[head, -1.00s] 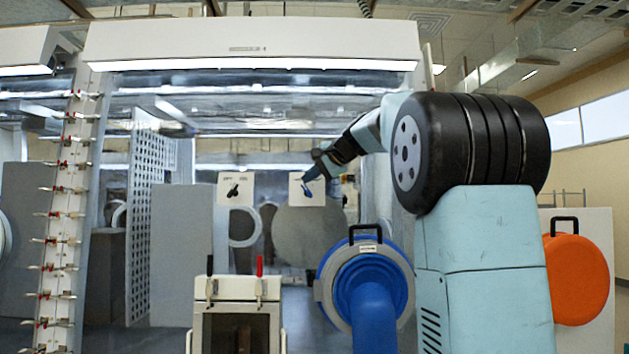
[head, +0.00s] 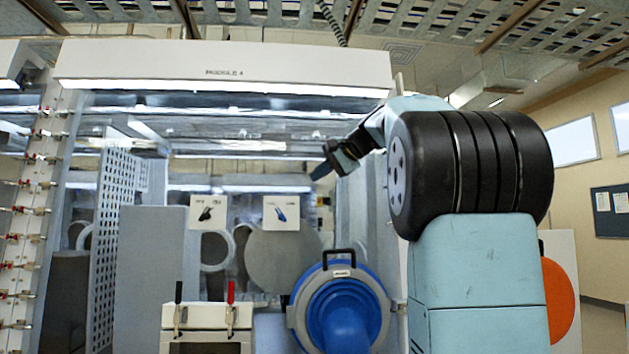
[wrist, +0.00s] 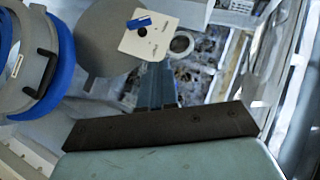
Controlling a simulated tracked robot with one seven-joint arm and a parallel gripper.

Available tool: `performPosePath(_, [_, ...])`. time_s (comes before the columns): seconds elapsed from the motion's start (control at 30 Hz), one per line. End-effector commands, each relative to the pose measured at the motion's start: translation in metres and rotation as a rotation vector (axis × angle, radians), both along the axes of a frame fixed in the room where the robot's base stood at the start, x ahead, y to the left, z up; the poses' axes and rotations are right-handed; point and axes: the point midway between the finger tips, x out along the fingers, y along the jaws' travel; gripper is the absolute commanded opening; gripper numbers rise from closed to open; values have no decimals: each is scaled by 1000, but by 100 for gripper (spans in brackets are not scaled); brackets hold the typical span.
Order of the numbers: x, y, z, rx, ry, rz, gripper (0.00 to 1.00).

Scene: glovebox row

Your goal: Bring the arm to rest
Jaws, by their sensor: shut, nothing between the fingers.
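My gripper (head: 322,172) is at the end of my arm, raised in front of the glovebox window in the head view. Its blue fingers are shut with nothing between them, and they point down and to the left. In the wrist view my gripper (wrist: 158,85) shows as blue fingers beyond a dark bar. The white switch plate with the blue handle (head: 281,213) is left of and below my gripper in the head view. That plate also shows in the wrist view (wrist: 160,40), beyond the fingertips. A gap shows between fingers and plate in the head view.
A blue glove port with a grey ring (head: 340,305) is below my gripper. A second switch plate with a black handle (head: 207,212) is further left. A small box with red and black levers (head: 206,318) stands low in front. An orange disc (head: 558,295) is at right.

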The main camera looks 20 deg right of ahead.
Motion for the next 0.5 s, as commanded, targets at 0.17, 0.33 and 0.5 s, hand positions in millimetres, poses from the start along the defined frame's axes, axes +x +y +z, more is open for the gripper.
performPosePath(0.17, [0,0,0,0,0,1,0])
performPosePath(0.33, [0,0,0,0,0,1,0])
performPosePath(0.5, [-3,4,-4,-7,6,4,0])
